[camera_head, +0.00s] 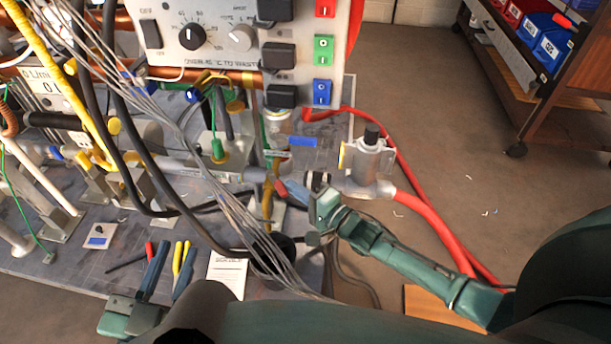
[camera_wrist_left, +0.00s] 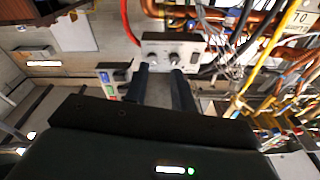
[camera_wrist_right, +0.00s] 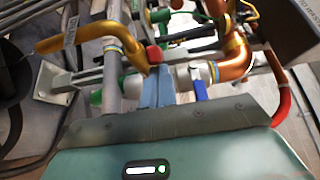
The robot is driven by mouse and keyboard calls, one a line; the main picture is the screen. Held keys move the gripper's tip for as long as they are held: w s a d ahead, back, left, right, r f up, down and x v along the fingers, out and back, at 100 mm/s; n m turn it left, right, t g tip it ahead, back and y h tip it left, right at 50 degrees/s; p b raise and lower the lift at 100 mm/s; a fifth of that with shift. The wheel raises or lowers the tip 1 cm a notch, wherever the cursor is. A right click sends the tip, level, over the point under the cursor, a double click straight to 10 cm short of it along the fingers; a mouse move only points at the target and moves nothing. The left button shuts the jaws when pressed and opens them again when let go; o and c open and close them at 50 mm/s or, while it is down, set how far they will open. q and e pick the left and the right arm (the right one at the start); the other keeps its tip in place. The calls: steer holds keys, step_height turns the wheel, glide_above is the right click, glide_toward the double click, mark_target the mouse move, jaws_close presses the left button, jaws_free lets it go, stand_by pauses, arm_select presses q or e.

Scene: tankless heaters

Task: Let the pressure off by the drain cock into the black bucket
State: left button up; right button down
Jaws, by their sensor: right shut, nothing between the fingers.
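My right gripper (camera_head: 283,189) reaches in from the right among the pipes under the control box. Its blue fingers are together. In the right wrist view the fingertips (camera_wrist_right: 155,72) are at a small red part (camera_wrist_right: 153,55); I cannot tell whether they touch it. A blue lever (camera_wrist_right: 200,90) sits on the pipe just right of the fingers; I cannot tell which part is the drain cock. A dark round opening (camera_head: 275,256), perhaps the black bucket, lies below, partly hidden by grey wires. My left gripper (camera_head: 171,256) is low at the left, its fingers apart and empty.
The control box (camera_head: 245,40) hangs above the bench (camera_head: 60,262). Grey wires and black cables cross in front. A red hose (camera_head: 435,225) runs right from a grey valve body (camera_head: 370,160).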

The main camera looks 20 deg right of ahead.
arm_select(q)
steer(key=y+p, duration=0.1)
steer(key=a+n+g+y+p, duration=0.1)
steer(key=p, duration=0.1)
steer(key=shift+w+a+g, duration=0.2)
steer(key=shift+g, duration=0.1)
arm_select(e)
steer(key=v, duration=1.3)
steer(key=c, duration=2.1)
jaws_free()
